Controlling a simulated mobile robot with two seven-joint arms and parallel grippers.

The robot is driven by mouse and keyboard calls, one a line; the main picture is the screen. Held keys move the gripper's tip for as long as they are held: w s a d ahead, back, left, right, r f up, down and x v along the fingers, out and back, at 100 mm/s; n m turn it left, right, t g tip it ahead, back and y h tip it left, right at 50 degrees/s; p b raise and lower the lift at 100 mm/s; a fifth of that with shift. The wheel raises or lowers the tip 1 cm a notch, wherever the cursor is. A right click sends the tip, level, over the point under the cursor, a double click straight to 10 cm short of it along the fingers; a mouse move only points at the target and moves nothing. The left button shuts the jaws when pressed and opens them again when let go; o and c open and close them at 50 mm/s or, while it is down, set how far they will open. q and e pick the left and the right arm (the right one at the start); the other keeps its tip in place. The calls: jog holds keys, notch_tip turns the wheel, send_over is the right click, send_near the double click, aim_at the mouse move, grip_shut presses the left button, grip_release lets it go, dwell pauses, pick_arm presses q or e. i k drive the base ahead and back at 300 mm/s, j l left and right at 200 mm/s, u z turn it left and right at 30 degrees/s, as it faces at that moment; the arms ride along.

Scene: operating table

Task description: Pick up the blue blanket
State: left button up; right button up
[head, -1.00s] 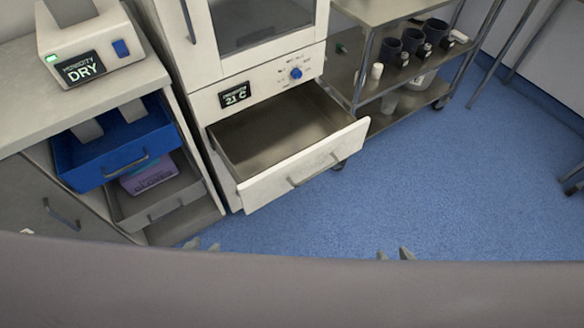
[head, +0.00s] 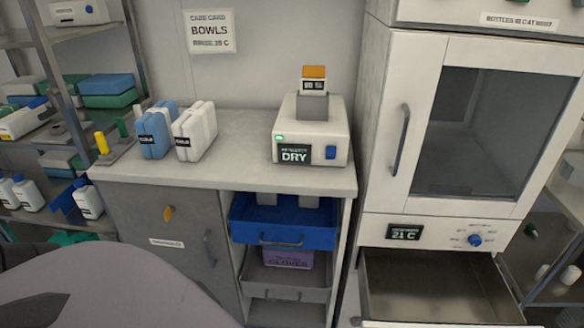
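A blue, upright, slab-shaped item (head: 155,132) with a dark label stands on the left part of the counter. A white one of like shape (head: 195,130) stands right beside it. A folded blue item (head: 108,84) lies on top of a green one on the rack at the far left. I cannot tell for sure which blue item is the blanket. Neither of my grippers can be made out. A dark pointed shape at the bottom left, by my grey body, is too partial to name.
A white device (head: 310,130) reading DRY stands on the counter (head: 240,155). Below it, a blue drawer (head: 285,222) and a grey drawer (head: 285,272) stand open. The white cabinet (head: 430,130) at right has its bottom drawer (head: 430,285) pulled out. A shelf rack (head: 60,50) stands left.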

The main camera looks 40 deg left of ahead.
aim_at(153, 130)
jog(key=u, duration=2.15)
jog(key=i+j+z, duration=0.25)
jog(key=z, duration=0.15)
